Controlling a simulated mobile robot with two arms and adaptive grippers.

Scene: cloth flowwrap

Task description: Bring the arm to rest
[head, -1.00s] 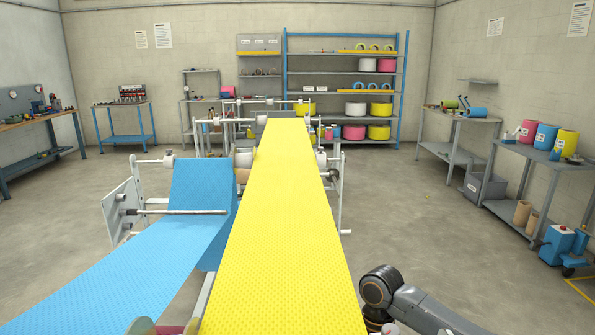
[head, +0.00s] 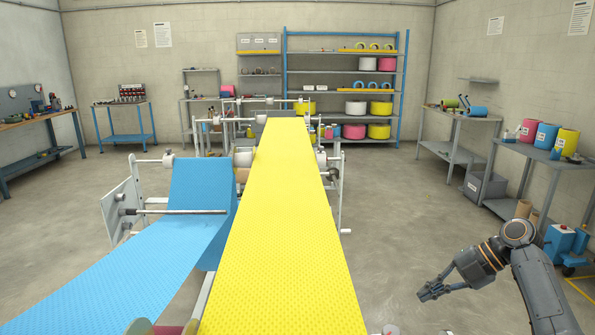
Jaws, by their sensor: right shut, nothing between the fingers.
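My right arm comes in from the lower right in the head view. Its gripper (head: 432,292) is shut and empty, over the bare floor to the right of the yellow web. The gripper points left and is apart from the web. My left gripper is not in view. The yellow cloth web (head: 280,230) runs from the near edge to the far end of the machine. The blue cloth web (head: 150,265) lies to its left and rises over a roller.
The machine's white frame (head: 337,190) stands under the webs. At the right are a grey shelf table (head: 530,155) with coloured rolls and a blue floor unit (head: 565,245). Open floor (head: 400,220) lies between the machine and the right-hand tables.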

